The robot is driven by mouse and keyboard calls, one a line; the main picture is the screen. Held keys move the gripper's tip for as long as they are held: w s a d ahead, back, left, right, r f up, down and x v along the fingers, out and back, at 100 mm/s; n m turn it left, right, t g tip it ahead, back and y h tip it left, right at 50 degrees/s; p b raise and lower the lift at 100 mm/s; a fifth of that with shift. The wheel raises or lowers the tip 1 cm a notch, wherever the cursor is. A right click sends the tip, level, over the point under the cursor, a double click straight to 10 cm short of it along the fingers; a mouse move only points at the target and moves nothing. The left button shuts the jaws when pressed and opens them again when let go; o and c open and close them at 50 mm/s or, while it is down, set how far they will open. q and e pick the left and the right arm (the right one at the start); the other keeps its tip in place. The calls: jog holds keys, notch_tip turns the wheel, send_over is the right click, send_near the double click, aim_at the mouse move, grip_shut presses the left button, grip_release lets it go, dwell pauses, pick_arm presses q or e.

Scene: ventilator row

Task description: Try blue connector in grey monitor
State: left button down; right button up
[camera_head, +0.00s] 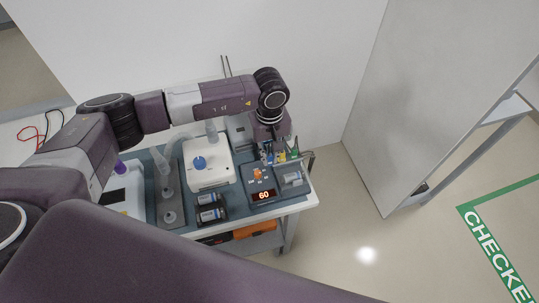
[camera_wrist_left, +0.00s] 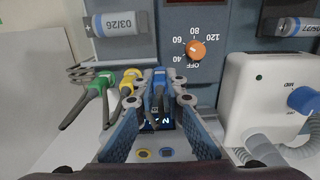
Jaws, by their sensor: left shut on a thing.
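My left gripper (camera_wrist_left: 157,98) is shut on the blue connector (camera_wrist_left: 157,88), which sits between its fingertips. In the head view the left gripper (camera_head: 270,139) is at the back of the trolley, and the connector is hard to make out there. Just past the fingers in the wrist view is the grey monitor (camera_wrist_left: 155,143), with a small lit screen and a yellow-ringed and a blue-ringed socket. The connector overlaps the screen's edge in the picture; I cannot tell whether it touches the monitor. The fingers hide the monitor's sides. My right gripper is not in view.
A green connector (camera_wrist_left: 128,78) and a yellow connector (camera_wrist_left: 130,90) stand close beside the gripper. A white ventilator unit (camera_head: 207,166) with a blue knob stands to the left. A panel with an orange knob (camera_head: 257,174) lies in front. The wall is close behind.

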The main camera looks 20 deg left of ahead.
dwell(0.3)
pick_arm(q)
jog(key=c, duration=1.9)
grip_release()
jog(key=shift+r, duration=0.2)
notch_tip(320, 180, up, 12)
jog(key=shift+a+f, duration=0.15)
jog(key=shift+f, duration=0.05)
